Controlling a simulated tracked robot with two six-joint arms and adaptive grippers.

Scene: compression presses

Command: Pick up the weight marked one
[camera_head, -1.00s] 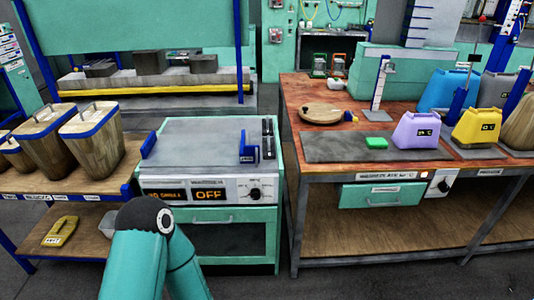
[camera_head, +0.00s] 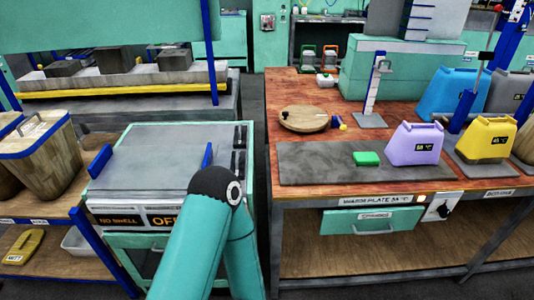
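I cannot make out a weight marked one in the head view. Several dark blocks (camera_head: 110,60) sit on the press shelf at the back left, with no readable marks. A purple handled container (camera_head: 414,145) and a yellow handled container (camera_head: 487,140) with small displays stand on the right bench. One of my teal arms rises from the bottom centre, its dark elbow in front of the grey-topped cabinet. Neither gripper shows in the view.
The wooden-topped bench (camera_head: 290,90) carries a grey plate (camera_head: 310,165) with a green block (camera_head: 367,158), and a round wooden board (camera_head: 304,118). The grey-topped cabinet (camera_head: 160,150) stands left of it. A shelf (camera_head: 60,215) with wooden bins (camera_head: 45,150) is at far left. Dark floor separates cabinet and bench.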

